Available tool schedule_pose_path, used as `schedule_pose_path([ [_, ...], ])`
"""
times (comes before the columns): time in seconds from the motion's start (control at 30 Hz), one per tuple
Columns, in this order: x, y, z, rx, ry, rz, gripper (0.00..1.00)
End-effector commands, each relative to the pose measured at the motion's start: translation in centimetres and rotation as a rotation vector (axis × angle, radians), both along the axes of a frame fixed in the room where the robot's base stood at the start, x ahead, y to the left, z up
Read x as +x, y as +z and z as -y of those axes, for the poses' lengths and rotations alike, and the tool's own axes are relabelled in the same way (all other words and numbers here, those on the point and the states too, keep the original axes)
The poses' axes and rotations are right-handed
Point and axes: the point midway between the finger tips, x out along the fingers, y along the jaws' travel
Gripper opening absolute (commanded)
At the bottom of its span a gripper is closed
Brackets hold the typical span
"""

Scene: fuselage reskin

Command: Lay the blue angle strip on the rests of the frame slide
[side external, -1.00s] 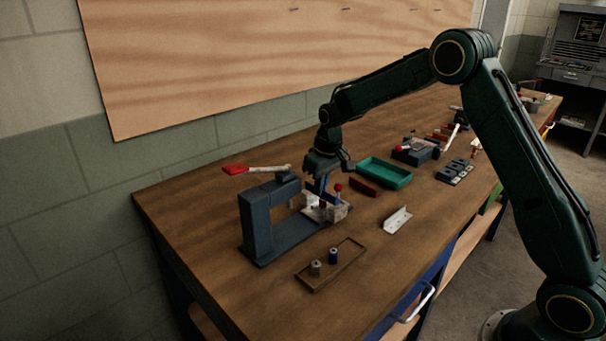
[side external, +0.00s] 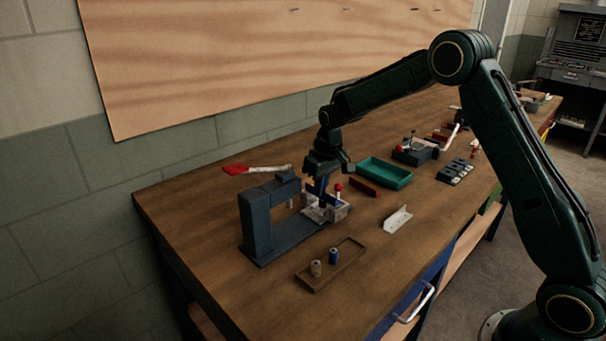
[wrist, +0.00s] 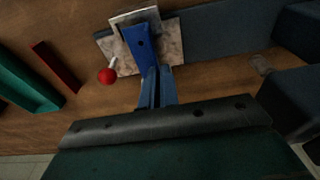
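The blue angle strip (wrist: 141,44) shows in the wrist view as a flat blue piece with a dark hole, lying across the pale frame slide (wrist: 171,44). In the side view the slide (side external: 337,213) sits at the open side of the blue-grey stand, with the strip (side external: 335,200) low over it. My gripper (wrist: 156,100) points down with its two fingers close together at the strip's near end, and seems shut on it. It also shows in the side view (side external: 321,188). Whether the strip touches the rests is hidden.
The blue-grey stand (side external: 258,222) rises left of the slide, and a red knob (wrist: 106,76) stands beside the strip. A green tray (side external: 384,172), a dark red bar (side external: 363,187), a white angle piece (side external: 397,219) and a wooden tray (side external: 345,262) with two small cylinders lie around.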

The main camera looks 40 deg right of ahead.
Motion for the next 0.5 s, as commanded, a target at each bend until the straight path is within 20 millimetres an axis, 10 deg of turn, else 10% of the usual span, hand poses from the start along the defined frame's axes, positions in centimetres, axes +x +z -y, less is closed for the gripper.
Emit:
schedule_pose_path([
  [0.5, 0.01, -0.74, 0.0, 0.0, 0.0, 0.001, 0.0],
])
